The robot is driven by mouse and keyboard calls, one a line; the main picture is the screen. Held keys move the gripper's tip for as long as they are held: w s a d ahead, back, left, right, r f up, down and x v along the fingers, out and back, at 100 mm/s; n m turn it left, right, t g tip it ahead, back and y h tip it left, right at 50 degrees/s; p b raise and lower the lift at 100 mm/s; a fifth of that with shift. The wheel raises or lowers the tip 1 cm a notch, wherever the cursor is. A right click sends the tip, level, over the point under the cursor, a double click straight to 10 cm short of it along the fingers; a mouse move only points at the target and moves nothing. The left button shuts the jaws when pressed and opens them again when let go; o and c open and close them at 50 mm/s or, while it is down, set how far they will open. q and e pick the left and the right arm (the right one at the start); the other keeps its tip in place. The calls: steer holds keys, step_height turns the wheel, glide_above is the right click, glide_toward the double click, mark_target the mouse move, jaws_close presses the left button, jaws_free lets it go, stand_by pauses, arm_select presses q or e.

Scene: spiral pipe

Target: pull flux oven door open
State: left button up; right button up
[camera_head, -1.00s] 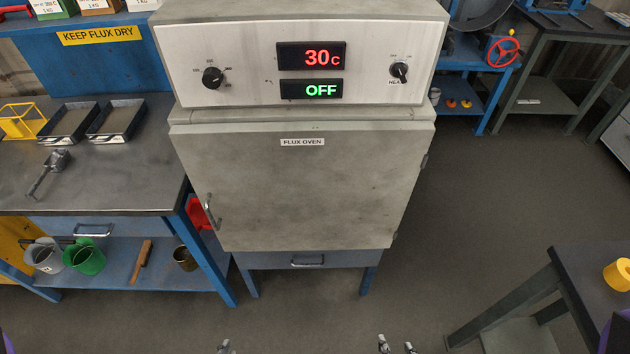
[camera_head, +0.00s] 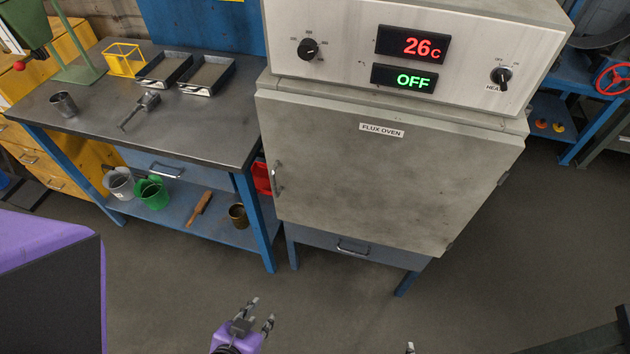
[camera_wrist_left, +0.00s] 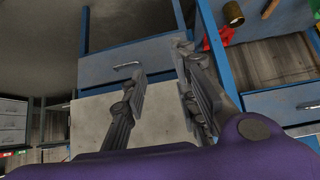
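The flux oven door (camera_head: 385,170) is a grey panel, shut, with a label near its top. Its upright metal handle (camera_head: 277,179) is at the door's left edge, and the hinges are on the right. My left gripper (camera_head: 262,313) is in front of and below the door, apart from the handle. In the left wrist view its two fingers (camera_wrist_left: 160,95) are spread with nothing between them; a pale panel and a blue drawer show beyond. Only a fingertip of my right gripper (camera_head: 410,347) shows at the bottom edge, so its state is unclear.
The oven's control panel (camera_head: 330,45) reads 26 C and OFF. A blue-legged workbench (camera_head: 80,105) with trays stands close on the left; a red object (camera_head: 262,177) is between it and the oven. The floor (camera_head: 175,275) in front is clear.

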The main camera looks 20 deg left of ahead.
arm_select(q)
steer(key=w+a+f+m+b, duration=0.1)
steer(key=w+a+b, duration=0.15)
steer(key=w, duration=0.35)
steer(key=m+t+h+b, duration=0.1)
steer(key=t+h+b, duration=0.2)
steer(key=t, duration=0.6)
glide_toward(274, 186)
steer(key=w, duration=0.3)
steer(key=shift+w+d+f+p, duration=0.1)
steer(key=shift+w+d+p, duration=0.15)
steer(key=shift+w, duration=0.95)
steer(key=shift+w+d+r+p, duration=0.15)
steer(key=shift+w+d, duration=0.25)
steer(key=shift+w, duration=0.85)
steer(key=shift+w+d+f+p, duration=0.2)
steer(key=shift+w+d, duration=0.1)
steer(key=shift+w, duration=0.9)
arm_select(e)
steer(key=shift+g+h, duration=0.3)
steer(key=shift+s+d+f, duration=0.25)
steer(key=shift+s+f, duration=0.2)
steer(key=shift+f, duration=0.35)
steer(key=shift+s+d+f, duration=0.2)
steer(key=shift+s+f, duration=0.2)
steer(key=shift+f, duration=0.4)
steer(key=shift+s+d+f, duration=0.25)
steer(key=shift+s+f, duration=0.2)
steer(key=shift+f, duration=0.35)
